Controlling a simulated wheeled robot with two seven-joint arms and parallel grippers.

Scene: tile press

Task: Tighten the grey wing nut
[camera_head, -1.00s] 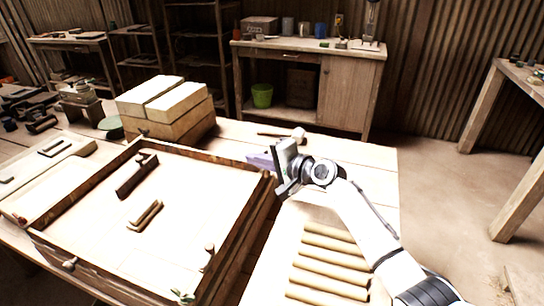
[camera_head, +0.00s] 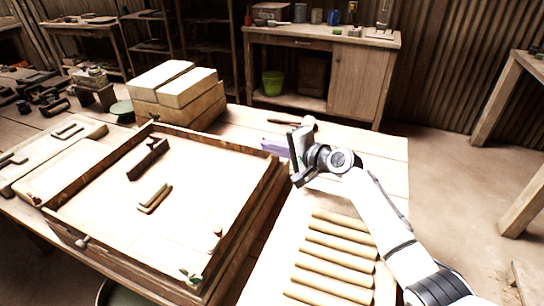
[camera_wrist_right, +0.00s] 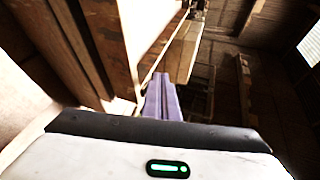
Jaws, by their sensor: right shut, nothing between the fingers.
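The press is a wooden frame (camera_head: 236,219) around a pale flat bed on the table. Small wing nuts or knobs sit around its rim: a green one (camera_head: 190,276) at the near corner, a pale one (camera_head: 82,242) on the near left side, a reddish-white one (camera_head: 217,233) at the right, and a small dark grey one (camera_head: 154,117) at the far corner. I cannot tell for sure which is the grey wing nut. My right gripper (camera_head: 275,146) is shut and empty beside the frame's far right corner; its purple fingers (camera_wrist_right: 162,98) show together in the right wrist view. My left gripper is out of view.
Stacked pale blocks (camera_head: 178,92) stand behind the frame. Several clay-coloured rolls (camera_head: 335,258) lie to its right, under my right arm. A mallet-like tool (camera_head: 306,122) lies beyond the gripper. Pale moulds (camera_head: 60,140) lie at left. Some tabletop at right is clear.

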